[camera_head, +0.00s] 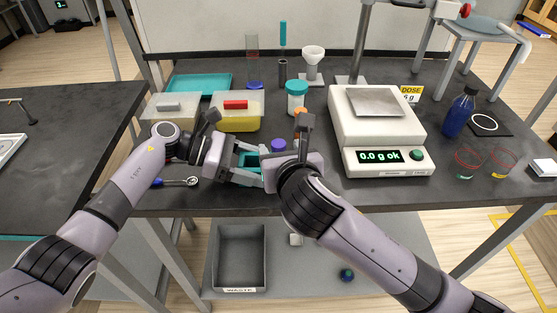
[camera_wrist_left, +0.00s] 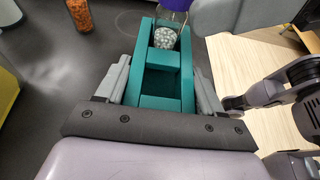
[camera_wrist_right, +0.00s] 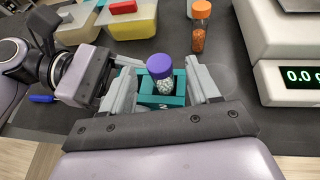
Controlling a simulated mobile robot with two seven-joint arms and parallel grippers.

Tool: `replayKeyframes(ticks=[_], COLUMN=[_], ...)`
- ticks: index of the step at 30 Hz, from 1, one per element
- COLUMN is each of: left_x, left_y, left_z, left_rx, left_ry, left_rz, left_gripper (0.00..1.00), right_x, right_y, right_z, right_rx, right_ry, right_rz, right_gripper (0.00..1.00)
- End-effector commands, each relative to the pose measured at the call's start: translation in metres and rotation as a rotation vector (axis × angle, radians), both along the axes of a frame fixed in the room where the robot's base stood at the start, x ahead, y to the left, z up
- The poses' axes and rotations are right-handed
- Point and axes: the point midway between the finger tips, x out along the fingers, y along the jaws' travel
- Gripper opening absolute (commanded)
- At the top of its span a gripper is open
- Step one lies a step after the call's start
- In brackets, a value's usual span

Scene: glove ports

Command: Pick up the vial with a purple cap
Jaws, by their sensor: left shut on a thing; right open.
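The vial with a purple cap (camera_wrist_right: 160,66) stands upright in a teal holder (camera_wrist_right: 150,99), its clear lower part filled with pale beads. The purple cap also shows in the head view (camera_head: 278,145). My left gripper (camera_head: 247,164) is shut on the teal holder, with a finger along each side in the left wrist view (camera_wrist_left: 163,80). My right gripper (camera_wrist_right: 163,82) is open, its fingers on either side of the vial and holder with gaps visible. In the head view my right wrist hides its fingers and part of the holder.
An orange-capped vial (camera_wrist_right: 199,30) stands just beyond. A teal-lidded jar (camera_head: 297,100), a yellow tub with red block (camera_head: 238,122) and a balance (camera_head: 380,130) surround the spot. A blue-handled spoon (camera_head: 180,182) lies left. The table's front edge is close.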

Motion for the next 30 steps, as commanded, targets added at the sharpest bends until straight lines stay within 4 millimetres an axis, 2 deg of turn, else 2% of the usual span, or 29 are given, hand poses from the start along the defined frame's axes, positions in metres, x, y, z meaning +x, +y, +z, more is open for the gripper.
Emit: replayKeyframes(ticks=[13,24,26,27,29,30], left_x=[0.000,0.000,0.000,0.000,0.000,0.000], left_y=[0.000,0.000,0.000,0.000,0.000,0.000], left_z=[0.001,0.001,0.001,0.001,0.001,0.001], left_rx=[-0.001,-0.001,-0.001,-0.001,-0.001,-0.001], left_ry=[-0.001,-0.001,-0.001,-0.001,-0.001,-0.001], left_rz=[0.000,0.000,0.000,0.000,0.000,0.000], left_gripper=[0.33,0.33,0.33,0.33,0.33,0.33], right_x=[0.040,0.046,0.046,0.046,0.046,0.046], right_y=[0.007,0.008,0.008,0.008,0.008,0.008], right_z=[-0.020,-0.023,-0.023,-0.023,-0.023,-0.023], right_rx=[0.001,0.001,0.001,0.001,0.001,0.001], right_ry=[-0.001,-0.002,-0.002,-0.001,-0.001,-0.001], right_rz=[-0.001,-0.001,-0.001,-0.001,-0.001,-0.001], right_gripper=[0.61,0.61,0.45,0.32,0.12,0.06])
